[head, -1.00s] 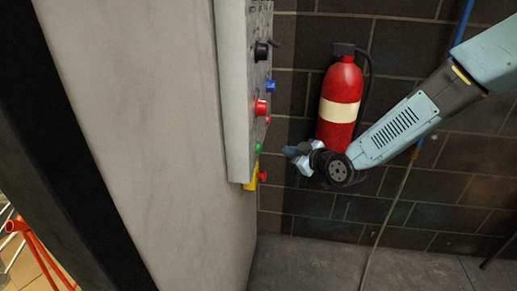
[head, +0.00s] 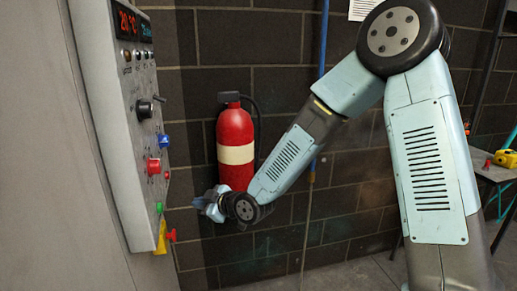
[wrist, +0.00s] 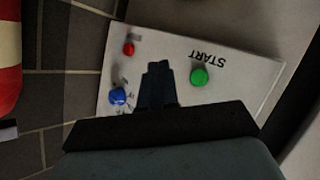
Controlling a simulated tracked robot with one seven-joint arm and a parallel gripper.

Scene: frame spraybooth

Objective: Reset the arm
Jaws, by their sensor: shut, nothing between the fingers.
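My gripper (wrist: 158,85) is shut and empty. In the wrist view its dark fingers point at a pale panel (wrist: 235,65) with a green button (wrist: 200,76) marked START, a blue knob (wrist: 117,96) and a small red button (wrist: 128,48). In the head view my gripper (head: 208,205) is a small grey-blue shape at the end of my bent arm. It is in front of the wall, right of the control panel (head: 112,120) and below the fire extinguisher (head: 235,135). The fingertips are too small there to make out.
The panel carries a red mushroom button (head: 153,166), a blue knob (head: 164,141), a black knob (head: 145,109) and a red-and-yellow switch (head: 163,237). A blue pipe (head: 322,70) runs down the dark block wall. A bench with a yellow item (head: 507,158) stands at the right.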

